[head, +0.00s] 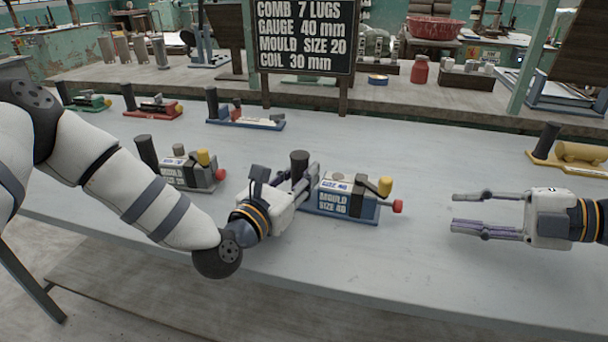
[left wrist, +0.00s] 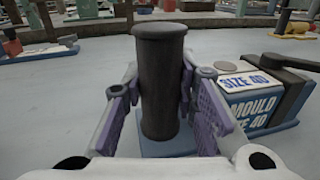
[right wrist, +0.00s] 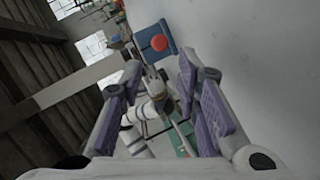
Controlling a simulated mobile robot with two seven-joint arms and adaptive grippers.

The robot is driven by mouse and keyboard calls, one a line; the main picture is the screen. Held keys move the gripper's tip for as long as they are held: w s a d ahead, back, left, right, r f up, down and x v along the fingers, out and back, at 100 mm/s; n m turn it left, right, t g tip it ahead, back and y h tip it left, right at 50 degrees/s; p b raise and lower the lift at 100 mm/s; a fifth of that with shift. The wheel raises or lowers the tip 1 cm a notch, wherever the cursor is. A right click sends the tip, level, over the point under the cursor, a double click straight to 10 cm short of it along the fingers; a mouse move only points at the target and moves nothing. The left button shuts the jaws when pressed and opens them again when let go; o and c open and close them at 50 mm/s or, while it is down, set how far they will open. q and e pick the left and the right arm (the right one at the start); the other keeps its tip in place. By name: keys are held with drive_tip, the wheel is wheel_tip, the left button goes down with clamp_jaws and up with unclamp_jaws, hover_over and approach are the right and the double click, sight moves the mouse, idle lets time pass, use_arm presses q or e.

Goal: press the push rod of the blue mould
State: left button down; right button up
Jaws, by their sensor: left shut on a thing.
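The blue mould (head: 348,217) stands mid-table, labelled "MOULD SIZE 40"; its label also shows in the left wrist view (left wrist: 254,104). A red-tipped push rod (head: 398,206) sticks out of its right end, below a yellow-knobbed lever (head: 385,186). A black post (left wrist: 160,85) rises at its left end. My left gripper (head: 306,178) is shut on this post, fingers on both sides. My right gripper (head: 472,209) is open and empty, to the right of the red tip and apart from it. The red tip (right wrist: 159,42) shows ahead in the right wrist view.
A grey mould (head: 190,172) marked "MOULD SIZE 20" stands behind my left arm. Red (head: 155,108), green (head: 90,102) and blue (head: 245,121) devices line the back left. A yellow device (head: 572,155) is at far right. A sign (head: 305,35) stands behind. The table's front right is clear.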

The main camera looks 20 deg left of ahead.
drive_tip(key=c, duration=0.4)
drive_tip(key=shift+w, duration=0.1)
clamp_jaws()
drive_tip(key=w+r+m+t, duration=0.1)
drive_tip(key=w, duration=0.1)
drive_tip(key=w+d+r+m+t, duration=0.1)
drive_tip(key=w+t, duration=0.1)
drive_tip(key=w+r+m+t+h, duration=0.1)
drive_tip(key=w+m+t, duration=0.1)
drive_tip(key=shift+w+d, duration=0.3)
drive_tip(key=shift+d, duration=0.1)
drive_tip(key=w+d+r+m+t+h, duration=0.25)
drive_tip(key=w+d+m+h, duration=0.2)
drive_tip(key=m, duration=0.35)
drive_tip(key=w+d+r+m+t+h, duration=0.1)
drive_tip(key=w+d+m+t+h, duration=0.35)
drive_tip(key=d+m, duration=0.2)
drive_tip(key=s+a+m+g, duration=0.5)
drive_tip(key=s, duration=0.3)
drive_tip(key=s+a+m+g+y, duration=0.1)
drive_tip(key=s+a+m+g, duration=0.3)
drive_tip(key=s, duration=0.5)
drive_tip(key=a+g, duration=0.1)
drive_tip(key=a, duration=0.1)
drive_tip(key=shift+a+r+m, duration=0.2)
drive_tip(key=shift+a+m, duration=0.1)
drive_tip(key=shift+m, duration=0.05)
